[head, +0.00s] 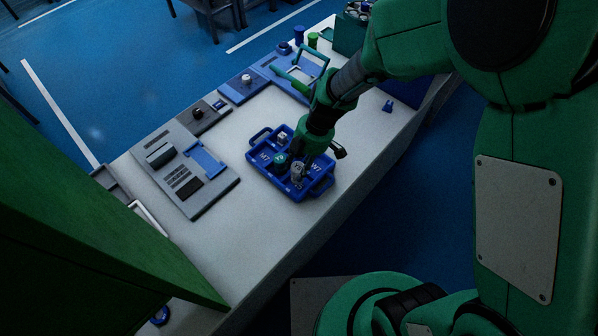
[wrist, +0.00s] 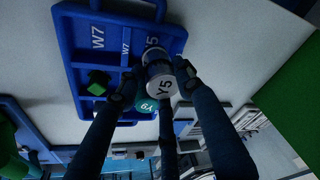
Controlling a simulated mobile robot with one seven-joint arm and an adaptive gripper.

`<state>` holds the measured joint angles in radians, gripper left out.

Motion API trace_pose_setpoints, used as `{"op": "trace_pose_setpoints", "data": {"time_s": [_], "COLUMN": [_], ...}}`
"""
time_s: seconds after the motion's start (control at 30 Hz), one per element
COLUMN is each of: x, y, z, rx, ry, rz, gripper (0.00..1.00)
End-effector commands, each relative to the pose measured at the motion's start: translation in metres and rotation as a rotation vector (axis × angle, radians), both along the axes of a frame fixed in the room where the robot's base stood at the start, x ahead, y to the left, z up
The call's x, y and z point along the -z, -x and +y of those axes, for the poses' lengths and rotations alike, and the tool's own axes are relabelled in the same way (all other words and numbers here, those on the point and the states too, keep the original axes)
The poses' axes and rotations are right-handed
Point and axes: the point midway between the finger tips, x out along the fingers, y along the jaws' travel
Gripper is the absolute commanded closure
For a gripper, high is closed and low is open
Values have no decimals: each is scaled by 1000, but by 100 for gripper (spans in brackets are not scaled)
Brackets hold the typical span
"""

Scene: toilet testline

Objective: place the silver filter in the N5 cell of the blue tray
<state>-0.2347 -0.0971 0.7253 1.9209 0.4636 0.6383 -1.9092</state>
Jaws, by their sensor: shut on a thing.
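The silver filter is a short grey-white cylinder with a dark label that looks like "Y5". It shows in the wrist view (wrist: 160,78) and in the head view (head: 298,172). My gripper (wrist: 155,80) is shut on it, one finger on each side; it also shows in the head view (head: 301,160). The filter is over or in a cell of the blue tray (wrist: 72,40), beside a printed label partly hidden by it. The tray also shows in the head view (head: 262,156). I cannot tell whether the filter touches the cell floor.
A teal filter (wrist: 146,104) sits in the tray close to the silver one. A small dark green block (wrist: 98,82) is in another cell. Grey and blue fixture plates (head: 185,165) lie left of the tray. The white table (head: 262,225) is clear in front of it.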

Motion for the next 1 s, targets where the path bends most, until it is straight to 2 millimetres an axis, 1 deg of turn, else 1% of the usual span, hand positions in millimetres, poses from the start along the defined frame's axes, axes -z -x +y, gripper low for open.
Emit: {"op": "trace_pose_setpoints", "data": {"time_s": [0.37,0.47,0.7,0.8,1.0], "x": [1,8,33,36,35], "y": [-1,-1,0,-1,-1], "z": [0,0,0,0,0], "rx": [0,0,1,0,0], "ry": [0,1,1,1,1], "rz": [0,1,1,0,-1], "gripper": [91,91,91,91,91]}}
